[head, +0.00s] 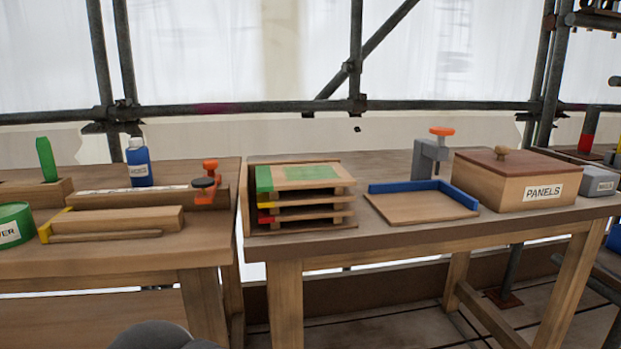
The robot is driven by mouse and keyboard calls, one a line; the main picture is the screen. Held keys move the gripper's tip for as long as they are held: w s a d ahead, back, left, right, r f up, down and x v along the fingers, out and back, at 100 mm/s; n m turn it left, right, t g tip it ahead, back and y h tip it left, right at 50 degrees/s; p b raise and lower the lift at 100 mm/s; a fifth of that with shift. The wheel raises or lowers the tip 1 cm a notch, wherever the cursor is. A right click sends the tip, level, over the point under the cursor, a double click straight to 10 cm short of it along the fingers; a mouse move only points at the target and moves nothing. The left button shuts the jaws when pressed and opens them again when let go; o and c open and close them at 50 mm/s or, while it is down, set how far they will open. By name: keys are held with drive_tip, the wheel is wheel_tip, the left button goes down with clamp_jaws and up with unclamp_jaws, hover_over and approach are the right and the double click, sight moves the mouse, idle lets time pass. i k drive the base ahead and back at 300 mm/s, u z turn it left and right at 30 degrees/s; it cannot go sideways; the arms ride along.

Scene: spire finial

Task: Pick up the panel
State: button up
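A wooden box labelled "PANELS" (530,190) stands on the right-hand table, with a brown lid (505,161) on it. The lid has a round knob, and the inside of the box is hidden. A wooden stack or rack (304,180) at the left end of the same table holds flat wooden layers. I cannot tell which piece is the panel. My gripper is not in view; only a dark grey rounded part, probably mine, shows at the bottom edge.
A wooden tray with a blue L-shaped edge (400,187) lies between rack and box, with an orange-topped grey clamp (430,158) behind. The left table holds a blue bottle (139,162), a green tin (14,226) and clamped wood (120,222). A gap separates the tables.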

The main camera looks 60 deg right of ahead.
sight(270, 180)
drive_tip(key=z, duration=1.8)
